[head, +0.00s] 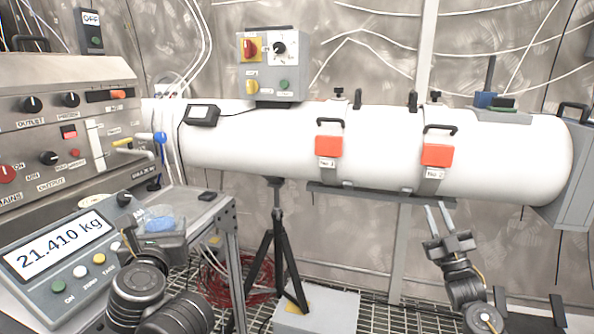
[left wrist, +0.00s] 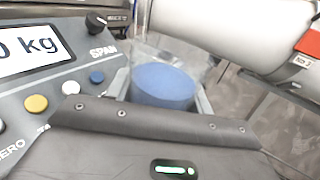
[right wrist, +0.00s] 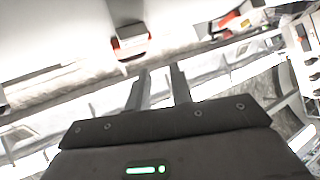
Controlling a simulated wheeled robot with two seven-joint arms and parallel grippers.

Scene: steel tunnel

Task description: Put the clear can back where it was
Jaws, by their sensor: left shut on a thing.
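The clear can (head: 163,212) is see-through with blue contents. It stands beside the scale's panel in the head view, and its blue contents fill the middle of the left wrist view (left wrist: 163,88). My left gripper (head: 150,238) is shut on the can, with one finger on each side of it. I cannot tell whether the can's base touches a surface. My right gripper (head: 438,218) is open and empty, below the white tube, its two fingers apart in the right wrist view (right wrist: 158,88).
The scale (head: 62,250) reads 21.410 kg, with several buttons below its display. A control console (head: 60,130) stands behind it at the left. A large white tube (head: 250,145) with two red latches crosses the back. A black tripod (head: 277,240) stands below the tube.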

